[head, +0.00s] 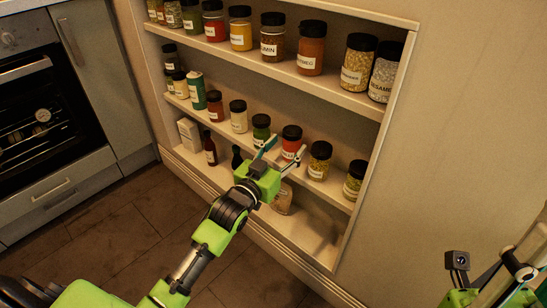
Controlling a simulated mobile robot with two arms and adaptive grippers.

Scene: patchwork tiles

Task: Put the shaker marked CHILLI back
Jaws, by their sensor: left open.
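A black-capped jar with red contents (291,134) stands upright on the middle shelf. Its label is too small to read, so I cannot tell whether it is marked CHILLI. My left gripper (287,148) is open in front of the shelves, its fingertips near this jar, one on each side of it in the picture. I cannot tell if they touch it. No readable CHILLI label shows on any jar. Part of my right gripper (515,268) shows at the lower right corner, away from the shelves.
Green-filled jars (261,128) and (319,160) flank the red one. The top shelf (345,96) holds several labelled jars. The bottom shelf holds a carton (189,134), a dark red bottle (210,150) and a partly hidden jar (284,202). An oven (40,110) stands left.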

